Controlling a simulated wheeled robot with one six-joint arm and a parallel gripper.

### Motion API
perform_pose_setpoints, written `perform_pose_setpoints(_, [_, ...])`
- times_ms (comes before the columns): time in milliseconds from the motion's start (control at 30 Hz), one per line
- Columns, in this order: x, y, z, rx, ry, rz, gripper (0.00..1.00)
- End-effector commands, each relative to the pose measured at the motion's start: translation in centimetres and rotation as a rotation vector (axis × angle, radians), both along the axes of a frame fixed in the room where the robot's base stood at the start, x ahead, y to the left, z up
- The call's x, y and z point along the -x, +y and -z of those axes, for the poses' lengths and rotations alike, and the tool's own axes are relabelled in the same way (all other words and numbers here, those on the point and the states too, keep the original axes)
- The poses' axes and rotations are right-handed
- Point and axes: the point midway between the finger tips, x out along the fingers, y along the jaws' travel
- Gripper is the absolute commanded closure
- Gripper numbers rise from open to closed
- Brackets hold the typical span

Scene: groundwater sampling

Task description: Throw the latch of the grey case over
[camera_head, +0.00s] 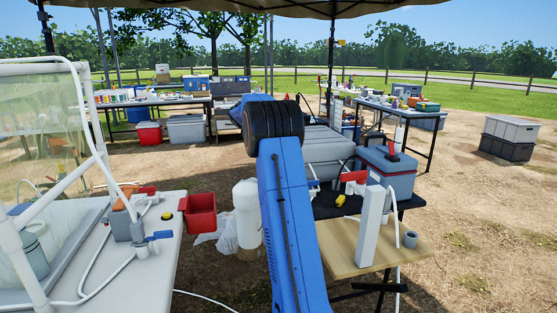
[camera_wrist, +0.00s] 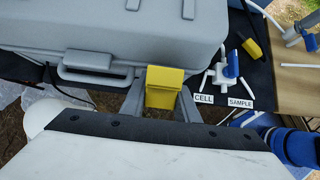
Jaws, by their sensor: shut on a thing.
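The grey case (camera_wrist: 130,35) fills the top of the wrist view, with its carry handle (camera_wrist: 92,72) on the near side. Its yellow latch (camera_wrist: 162,86) is at the front edge, right of the handle. My gripper (camera_wrist: 163,98) has its grey fingers on either side of the latch and is shut on it. The latch's lower end is partly hidden by the dark plate at my wrist. In the head view the grey case (camera_head: 330,148) is partly behind my blue arm, which hides the latch and my gripper.
Right of the case, a blue-and-white valve (camera_wrist: 228,72) stands on black cloth by CELL and SAMPLE labels, with a yellow item (camera_wrist: 250,40) nearby. In the head view, a grey cooler (camera_head: 385,172) and a white post (camera_head: 371,225) stand close right of my arm.

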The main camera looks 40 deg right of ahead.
Motion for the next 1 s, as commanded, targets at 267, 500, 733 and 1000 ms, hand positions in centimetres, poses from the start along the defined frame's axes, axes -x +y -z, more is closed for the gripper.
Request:
perform_pose_setpoints(267, [0.06,-0.22,-0.25,-0.045,-0.03,-0.001,1.0])
perform_pose_setpoints(500, [0.06,-0.21,-0.23,-0.05,-0.032,-0.001,1.0])
perform_pose_setpoints(733, [0.08,-0.22,-0.22,-0.049,-0.031,-0.001,0.55])
perform_pose_setpoints(1000, [0.11,-0.21,-0.2,-0.049,-0.03,0.0,0.53])
